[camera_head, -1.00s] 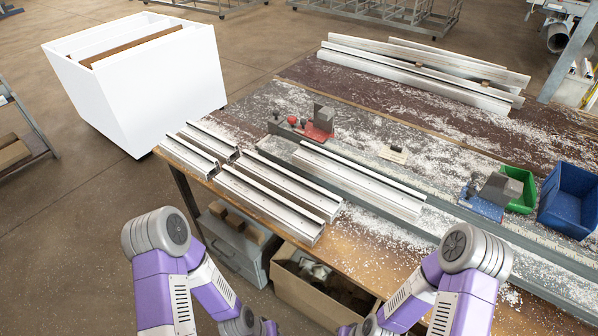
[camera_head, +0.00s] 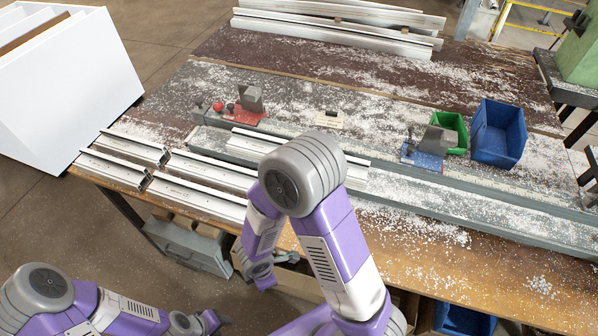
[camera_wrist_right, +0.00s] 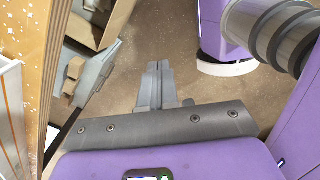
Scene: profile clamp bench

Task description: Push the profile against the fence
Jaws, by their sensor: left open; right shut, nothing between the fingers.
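A silver aluminium profile (camera_head: 250,143) lies along the grey rail bed on the bench, between the red clamp (camera_head: 243,107) and the blue clamp (camera_head: 429,148). My right arm hides part of it. The long grey fence rail (camera_head: 480,185) runs behind the bed; I cannot tell whether the profile touches it. My left gripper (camera_head: 214,322) is open and empty, low in front of the bench. My right gripper (camera_head: 287,257) hangs by the bench's front edge, away from the profile; in the right wrist view its fingers (camera_wrist_right: 158,72) are shut and empty above the floor.
Several other profiles (camera_head: 200,185) lie at the bench's front left. More long profiles (camera_head: 335,35) lie at the back. A green bin (camera_head: 452,130) and a blue bin (camera_head: 498,133) stand at the right. Metal chips cover the bench (camera_head: 440,275). A white cabinet (camera_head: 75,85) stands left.

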